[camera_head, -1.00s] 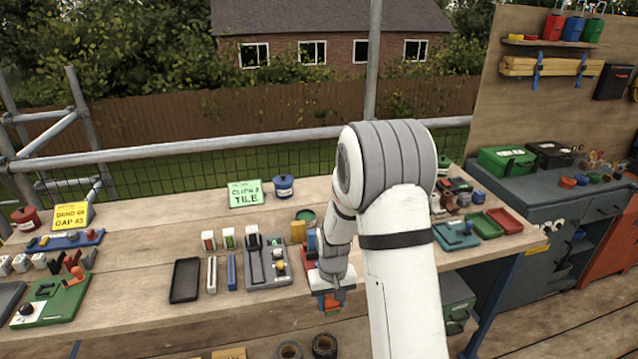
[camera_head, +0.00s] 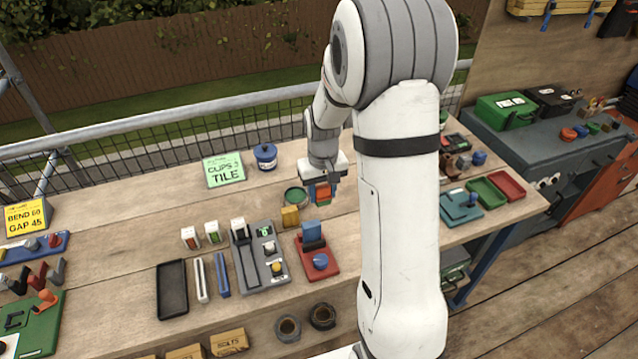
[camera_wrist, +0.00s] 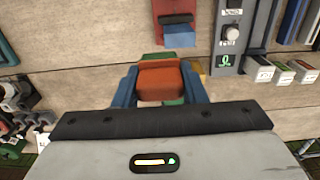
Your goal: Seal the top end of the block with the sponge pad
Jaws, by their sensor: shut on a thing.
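My gripper (camera_head: 322,190) is shut on an orange-red pad (camera_head: 323,194) with green at its lower edge, which I take for the sponge pad. The pad also shows between the blue fingers in the wrist view (camera_wrist: 161,80). The gripper holds it above the bench, just right of an open green tin (camera_head: 295,197). A blue block (camera_head: 312,231) stands in a red holder (camera_head: 318,262) in front of the gripper, apart from the pad. The block also shows at the top of the wrist view (camera_wrist: 180,38). The pad's underside is hidden.
A yellow block (camera_head: 290,216) stands beside the tin. A black tray (camera_head: 172,290) lies further left. A blue pot (camera_head: 265,156) and green sign (camera_head: 225,170) stand behind. My arm hides the bench to the right.

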